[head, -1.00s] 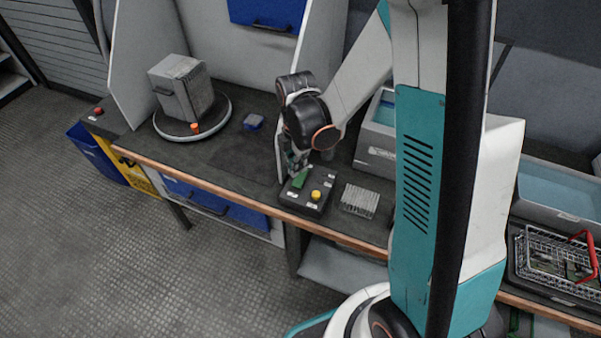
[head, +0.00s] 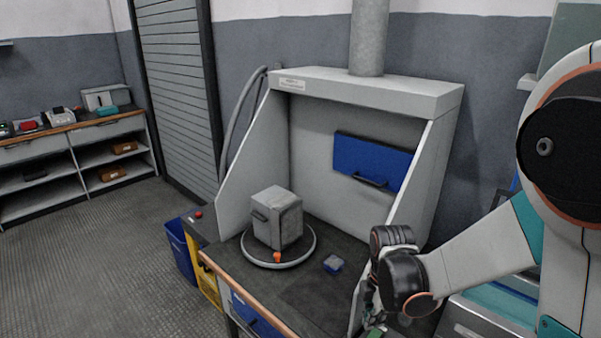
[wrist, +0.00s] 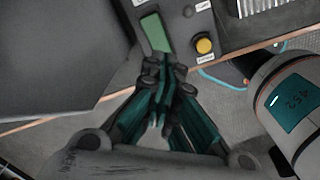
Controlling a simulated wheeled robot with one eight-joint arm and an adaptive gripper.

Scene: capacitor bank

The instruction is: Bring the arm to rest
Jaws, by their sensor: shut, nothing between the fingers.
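My gripper (wrist: 164,68) points at the bench in the wrist view, its teal fingers together and empty. I cannot tell whether the fingertips touch the green piece. In the head view my gripper (head: 368,312) is low, at the bottom edge, partly hidden by my dark wrist joint. My arm is bent and reaches out left from its shoulder at the right edge.
A grey panel (wrist: 60,60) stands close left of my gripper. In the hood (head: 365,90), a grey box (head: 277,217) stands on a round turntable (head: 304,254). A small blue item (head: 333,264) lies nearby.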

